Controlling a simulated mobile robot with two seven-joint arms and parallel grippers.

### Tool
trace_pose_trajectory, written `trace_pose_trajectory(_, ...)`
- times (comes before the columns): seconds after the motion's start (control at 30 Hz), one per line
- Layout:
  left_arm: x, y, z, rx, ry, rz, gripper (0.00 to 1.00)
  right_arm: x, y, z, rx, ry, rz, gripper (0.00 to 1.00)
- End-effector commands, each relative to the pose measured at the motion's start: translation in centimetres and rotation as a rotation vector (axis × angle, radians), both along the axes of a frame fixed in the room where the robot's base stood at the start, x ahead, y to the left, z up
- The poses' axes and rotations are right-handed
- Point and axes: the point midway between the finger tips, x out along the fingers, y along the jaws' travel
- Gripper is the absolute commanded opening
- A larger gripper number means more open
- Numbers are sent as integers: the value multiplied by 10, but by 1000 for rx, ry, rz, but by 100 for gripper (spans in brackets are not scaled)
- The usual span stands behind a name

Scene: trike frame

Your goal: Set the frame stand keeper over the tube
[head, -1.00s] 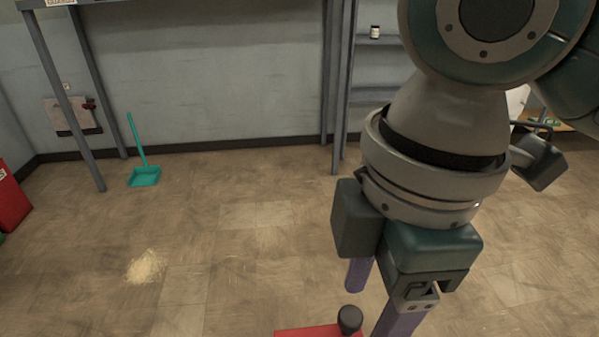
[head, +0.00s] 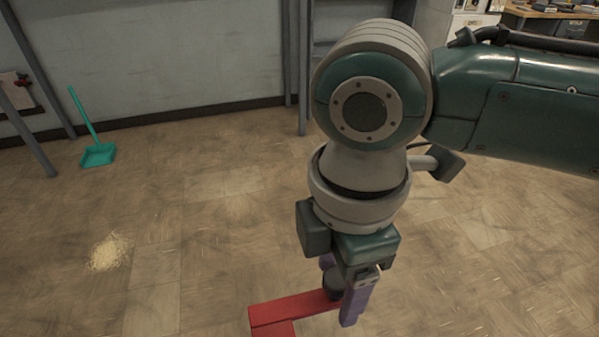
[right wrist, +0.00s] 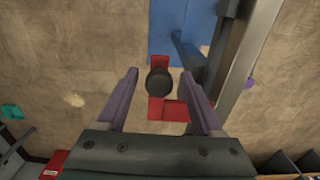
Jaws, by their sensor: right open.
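A red flat piece (head: 290,309) with an angled shape shows at the bottom of the head view. A dark round knob (head: 332,284) stands at its right end. My right gripper (head: 340,292) points down, open, with its purple fingers on either side of the knob. In the right wrist view the knob (right wrist: 158,84) lies between the open fingertips (right wrist: 159,75), with a visible gap on each side. The red piece (right wrist: 170,109) shows beneath it. I cannot tell for sure which part is the keeper or the tube. My left gripper is not in view.
In the right wrist view a blue surface (right wrist: 178,22) lies beyond the knob, and a long grey bar (right wrist: 242,55) runs along the right. A teal dustpan (head: 98,155) and a pale pile (head: 109,251) are on the floor. The floor between is clear.

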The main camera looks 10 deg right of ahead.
Motion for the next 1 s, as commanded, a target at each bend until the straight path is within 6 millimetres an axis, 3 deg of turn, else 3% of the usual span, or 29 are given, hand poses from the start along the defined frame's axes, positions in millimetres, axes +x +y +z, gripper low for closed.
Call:
trace_pose_trajectory(0.23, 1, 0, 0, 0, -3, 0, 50, 0, 0, 0, 0, 0, 0, 66)
trace_pose_trajectory(0.8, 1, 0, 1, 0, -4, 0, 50, 0, 0, 0, 0, 0, 0, 2)
trace_pose_trajectory(1.0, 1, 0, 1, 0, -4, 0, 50, 0, 0, 0, 0, 0, 0, 0)
